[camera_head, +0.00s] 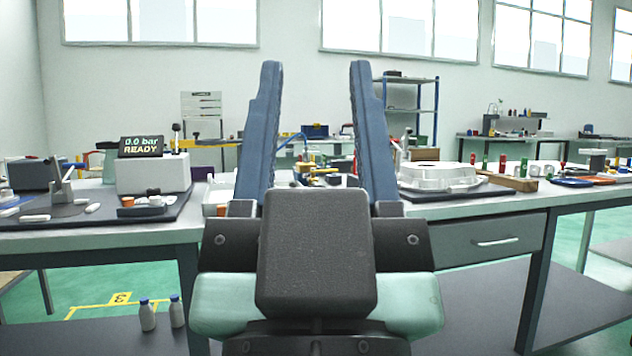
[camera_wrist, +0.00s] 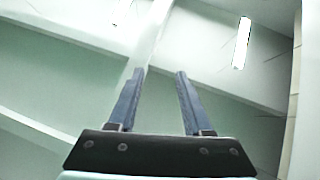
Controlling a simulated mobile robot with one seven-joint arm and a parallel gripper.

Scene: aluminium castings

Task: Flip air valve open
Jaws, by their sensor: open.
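My gripper (camera_head: 315,68) is raised in front of the bench in the head view, fingers pointing up and spread apart, with nothing between them. In the wrist view the open gripper (camera_wrist: 159,72) points toward the ceiling. Between the fingers in the head view, a small fitting with a yellow part (camera_head: 312,170) and a blue hose (camera_head: 290,138) sits on the bench. This may be the air valve, but it is small and partly hidden by my gripper, so its handle position cannot be told. A white box with a display (camera_head: 143,147) reads 0.0 bar READY.
The bench (camera_head: 470,204) runs across the view, with a drawer below. A pale casting (camera_head: 440,175) lies right of my gripper, near green and red cylinders. A dark mat (camera_head: 80,222) with small parts lies left. Two bottles (camera_head: 147,316) stand on the low shelf.

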